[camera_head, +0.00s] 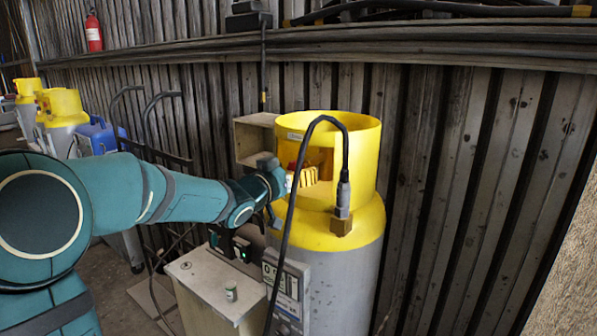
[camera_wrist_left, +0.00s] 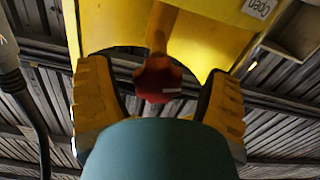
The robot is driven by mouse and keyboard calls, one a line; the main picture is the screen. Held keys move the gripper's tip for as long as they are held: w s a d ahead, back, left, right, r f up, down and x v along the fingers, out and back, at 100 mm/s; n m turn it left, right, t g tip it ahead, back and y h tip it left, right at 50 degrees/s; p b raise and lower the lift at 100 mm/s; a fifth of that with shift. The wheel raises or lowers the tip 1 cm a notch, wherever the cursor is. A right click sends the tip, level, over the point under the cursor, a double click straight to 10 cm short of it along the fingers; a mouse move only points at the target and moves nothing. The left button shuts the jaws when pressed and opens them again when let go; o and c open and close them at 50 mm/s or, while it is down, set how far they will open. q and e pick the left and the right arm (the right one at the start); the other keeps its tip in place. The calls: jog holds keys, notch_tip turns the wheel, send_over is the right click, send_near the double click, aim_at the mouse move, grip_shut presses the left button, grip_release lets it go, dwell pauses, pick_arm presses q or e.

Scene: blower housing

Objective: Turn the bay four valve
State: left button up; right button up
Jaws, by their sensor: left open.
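A grey cylinder (camera_head: 345,275) with a yellow top and open yellow collar (camera_head: 355,140) stands in the middle of the head view. A red valve knob (camera_wrist_left: 158,82) on a yellowish stem (camera_wrist_left: 160,28) shows in the left wrist view, and a white label (camera_wrist_left: 258,9) reading "Open" is on the collar. My left gripper (camera_head: 308,176) is at the collar's opening. Its two yellow fingers (camera_wrist_left: 158,72) are open, one on each side of the knob, with gaps visible. In the head view the gripper and collar mostly hide the knob. My right gripper is not in view.
A black hose (camera_head: 290,215) arches over the collar to a metal fitting (camera_head: 343,195). A display unit (camera_head: 287,287) and a pale box top (camera_head: 213,275) with a small can (camera_head: 231,291) stand in front. Other yellow-topped cylinders (camera_head: 62,105) are at left; a plank wall is behind.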

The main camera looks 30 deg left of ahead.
pick_arm(q)
jog(key=shift+w+d, duration=0.1)
jog(key=shift+w, duration=0.55)
jog(key=c, duration=1.2)
